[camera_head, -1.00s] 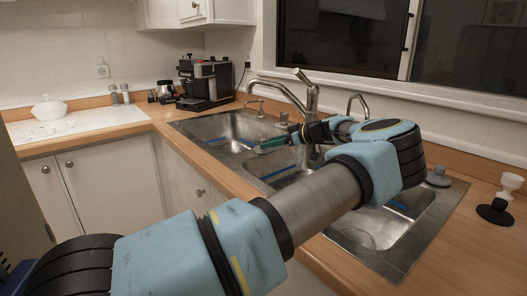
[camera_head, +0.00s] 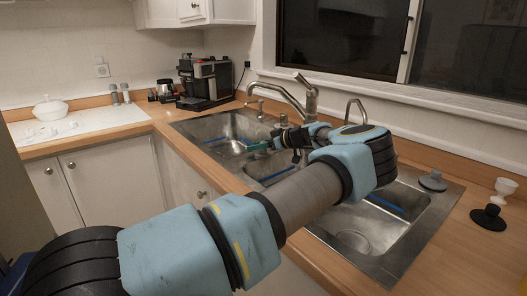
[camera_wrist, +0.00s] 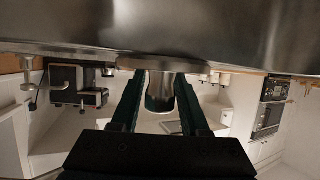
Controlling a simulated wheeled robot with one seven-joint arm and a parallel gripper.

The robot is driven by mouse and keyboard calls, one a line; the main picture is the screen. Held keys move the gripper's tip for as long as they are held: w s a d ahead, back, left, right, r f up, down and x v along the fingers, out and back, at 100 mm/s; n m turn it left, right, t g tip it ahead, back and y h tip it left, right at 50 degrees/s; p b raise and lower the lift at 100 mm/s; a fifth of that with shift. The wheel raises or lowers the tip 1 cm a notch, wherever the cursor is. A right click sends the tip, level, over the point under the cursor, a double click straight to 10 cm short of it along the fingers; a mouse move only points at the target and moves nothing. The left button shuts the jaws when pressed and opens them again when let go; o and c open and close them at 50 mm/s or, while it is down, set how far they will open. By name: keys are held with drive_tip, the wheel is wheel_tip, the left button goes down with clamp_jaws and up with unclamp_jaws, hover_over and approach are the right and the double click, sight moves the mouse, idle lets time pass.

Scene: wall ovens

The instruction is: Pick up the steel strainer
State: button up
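My gripper (camera_head: 256,147) reaches over the steel sink, its teal fingers above the left side near the divider. In the wrist view the two dark teal fingers (camera_wrist: 160,85) stand apart. A short round-ended steel piece (camera_wrist: 161,86) shows between them, with slim gaps at its sides; I cannot tell whether it is the strainer or a sink fitting. In the head view a grey disc with a knob (camera_head: 433,180) lies on the right rim of the sink; it may be a strainer or stopper. The sink bottom behind my arm is hidden.
The sink (camera_head: 354,238) has steel basins and a tall tap (camera_head: 312,98) behind my gripper. A black stopper (camera_head: 489,218) and a white cup (camera_head: 505,188) are on the right counter. A coffee machine (camera_head: 207,82) stands at the back left.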

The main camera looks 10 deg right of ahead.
clamp_jaws()
drive_tip(key=shift+r, duration=0.1)
idle(0.3)
